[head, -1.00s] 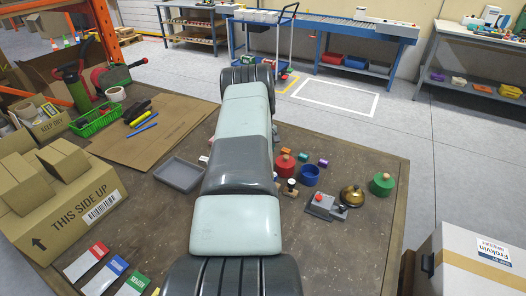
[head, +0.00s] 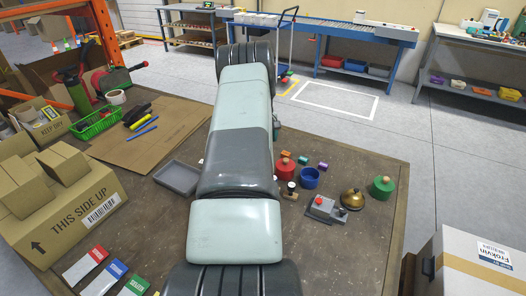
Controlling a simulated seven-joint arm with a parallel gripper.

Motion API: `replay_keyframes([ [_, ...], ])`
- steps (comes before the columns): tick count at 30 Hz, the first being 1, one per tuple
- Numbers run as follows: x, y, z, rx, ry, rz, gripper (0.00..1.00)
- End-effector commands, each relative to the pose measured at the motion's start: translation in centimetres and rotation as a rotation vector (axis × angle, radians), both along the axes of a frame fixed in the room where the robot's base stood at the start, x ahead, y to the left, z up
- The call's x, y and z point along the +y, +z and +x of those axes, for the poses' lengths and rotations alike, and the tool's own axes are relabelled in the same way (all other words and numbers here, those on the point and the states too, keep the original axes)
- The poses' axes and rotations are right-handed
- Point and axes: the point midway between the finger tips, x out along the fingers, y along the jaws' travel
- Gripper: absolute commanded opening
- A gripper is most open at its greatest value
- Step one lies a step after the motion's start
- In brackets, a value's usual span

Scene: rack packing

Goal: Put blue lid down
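A blue round pot (head: 309,178) stands on the brown table, right of my arm. It looks open at the top, with a dark inside. Beside it is a red pot (head: 285,168) with a knobbed lid, and farther right a green pot (head: 382,188) with a knobbed lid. I cannot make out a separate blue lid; it may be hidden behind my arm. My gripper is hidden behind my own arm, which covers the middle of the table, so its hold cannot be seen.
Near the pots are a grey box with a red button (head: 326,209), a brass bell (head: 353,199), a wooden stamp (head: 290,191) and small coloured pieces. A grey tray (head: 177,178) lies left of my arm. Cardboard boxes (head: 62,205) fill the left. The table's right front is clear.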

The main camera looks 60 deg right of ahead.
Motion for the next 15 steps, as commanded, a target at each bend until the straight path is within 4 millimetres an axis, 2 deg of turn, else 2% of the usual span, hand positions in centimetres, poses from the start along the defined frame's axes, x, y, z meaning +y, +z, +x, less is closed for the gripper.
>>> replay_keyframes([
  [1,0.0,1.2,0.1,-0.001,0.0,-0.002,0.99],
  [6,0.0,4.0,0.0,-0.001,0.0,0.0,0.99],
  [10,0.0,5.1,0.0,0.0,0.0,0.001,0.99],
  [15,0.1,5.4,0.0,0.001,0.0,0.003,0.99],
])
